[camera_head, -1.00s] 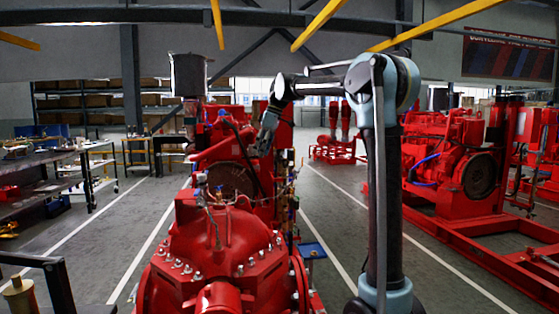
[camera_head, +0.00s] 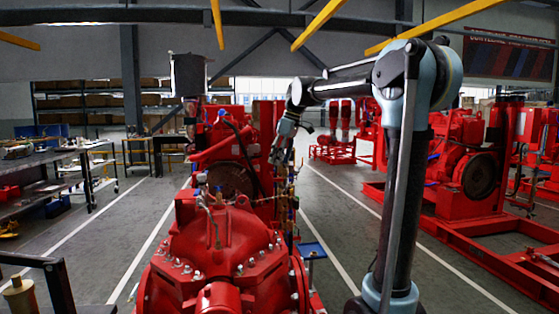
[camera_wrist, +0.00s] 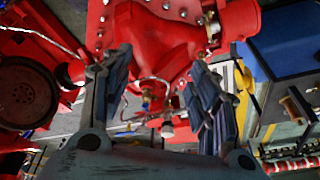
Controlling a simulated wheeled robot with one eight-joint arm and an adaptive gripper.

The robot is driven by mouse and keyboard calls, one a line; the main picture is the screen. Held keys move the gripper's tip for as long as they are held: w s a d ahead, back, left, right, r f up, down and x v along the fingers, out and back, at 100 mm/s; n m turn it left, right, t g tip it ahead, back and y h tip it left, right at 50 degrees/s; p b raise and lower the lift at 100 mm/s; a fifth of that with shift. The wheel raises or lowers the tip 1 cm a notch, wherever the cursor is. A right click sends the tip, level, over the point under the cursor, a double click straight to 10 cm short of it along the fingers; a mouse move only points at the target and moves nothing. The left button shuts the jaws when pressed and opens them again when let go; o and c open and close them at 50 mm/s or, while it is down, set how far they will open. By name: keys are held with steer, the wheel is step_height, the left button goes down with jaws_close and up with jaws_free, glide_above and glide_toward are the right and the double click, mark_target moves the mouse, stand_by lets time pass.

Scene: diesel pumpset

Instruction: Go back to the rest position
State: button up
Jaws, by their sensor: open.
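My gripper (camera_head: 282,150) hangs at the end of my raised arm in the head view, beside the right side of the red diesel pumpset (camera_head: 225,245). In the wrist view my gripper (camera_wrist: 158,80) shows two dark fingers spread apart with nothing between them. Beyond the fingers the red pump casing (camera_wrist: 160,35) fills the top of the wrist view. Small brass and white fittings on it show between the fingers. The gripper appears apart from the pumpset, though its distance is hard to judge.
A second red pumpset (camera_head: 465,185) on a skid stands at the right. A workbench (camera_head: 45,165) with parts stands at the left. A small blue tray (camera_head: 312,250) sits beside the pumpset.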

steer(key=s+d+f+m+h, duration=0.1)
steer(key=s+d+f+m, duration=0.3)
steer(key=s+d+f, duration=0.4)
steer(key=s+d+f+m+t+h, duration=0.1)
steer(key=s+d+f+m, duration=0.4)
steer(key=s+f, duration=0.8)
steer(key=s+d+f+m+h, duration=0.1)
steer(key=s+d+f+m, duration=0.3)
steer(key=s+d+f, duration=0.7)
steer(key=shift+s+d+f+m+t, duration=0.3)
steer(key=shift+s+d, duration=0.3)
steer(key=shift+s, duration=0.05)
steer(key=c, duration=0.5)
steer(key=shift+a, duration=0.1)
